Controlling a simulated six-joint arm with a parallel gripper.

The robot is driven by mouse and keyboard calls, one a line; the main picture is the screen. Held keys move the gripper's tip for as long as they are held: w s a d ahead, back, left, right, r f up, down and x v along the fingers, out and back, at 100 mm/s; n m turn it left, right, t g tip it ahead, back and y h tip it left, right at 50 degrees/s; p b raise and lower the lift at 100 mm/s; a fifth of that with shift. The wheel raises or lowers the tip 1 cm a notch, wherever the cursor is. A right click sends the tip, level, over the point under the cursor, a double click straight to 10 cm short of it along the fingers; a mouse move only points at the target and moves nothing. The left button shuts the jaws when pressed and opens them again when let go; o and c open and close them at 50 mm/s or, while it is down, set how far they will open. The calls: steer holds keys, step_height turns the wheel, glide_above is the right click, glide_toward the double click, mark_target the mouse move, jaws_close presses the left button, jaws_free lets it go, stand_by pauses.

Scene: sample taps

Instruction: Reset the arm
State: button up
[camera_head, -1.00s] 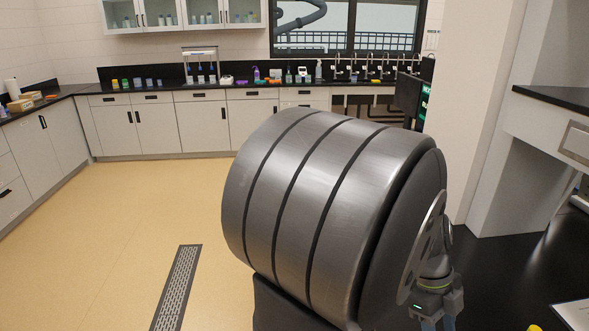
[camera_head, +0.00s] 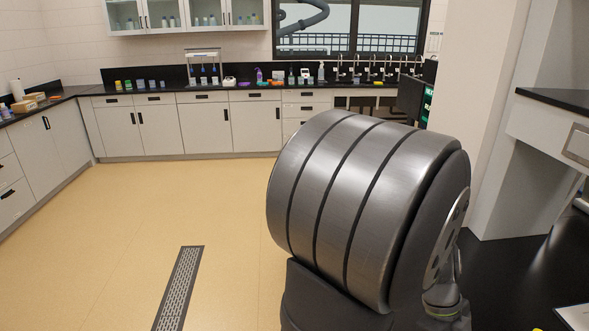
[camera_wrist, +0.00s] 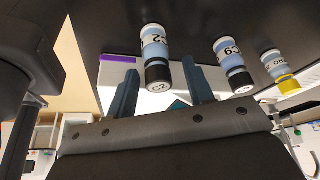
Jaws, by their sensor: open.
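My gripper (camera_wrist: 160,80) is open in the wrist view, with its two dark teal fingers apart. A bottle with a black cap marked C2 (camera_wrist: 154,45) appears between and past the fingertips, and I see no contact. A second black-capped bottle, marked C9 (camera_wrist: 228,55), is right of the fingers. A yellow-capped bottle (camera_wrist: 274,65) is farther right, its label only partly readable. The wrist view looks upside down. In the head view my large grey arm link fills the middle, and only my wrist shows at the bottom edge; the fingers are out of frame.
A dark bench top (camera_head: 520,270) lies at the right, with a white flat item (camera_head: 575,316) at its corner. White cabinets (camera_head: 165,128) with a black counter and several bottles line the back wall. Open floor (camera_head: 120,220) with a drain grate (camera_head: 180,285) is at left.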

steer(key=r, duration=0.1)
steer(key=s+r, duration=0.1)
steer(key=r, duration=0.1)
steer(key=s+d+r+n+t, duration=0.1)
steer(key=s+r+n, duration=0.2)
steer(key=s, duration=0.7)
steer(key=s+d+r+n+t+h, duration=0.1)
steer(key=s+r+n, duration=0.2)
steer(key=s, duration=0.7)
steer(key=s+d+r+n, duration=0.1)
steer(key=s+r+n, duration=0.1)
steer(key=s, duration=0.7)
steer(key=shift+s+r+n+t+h, duration=0.4)
steer(key=shift+r, duration=0.4)
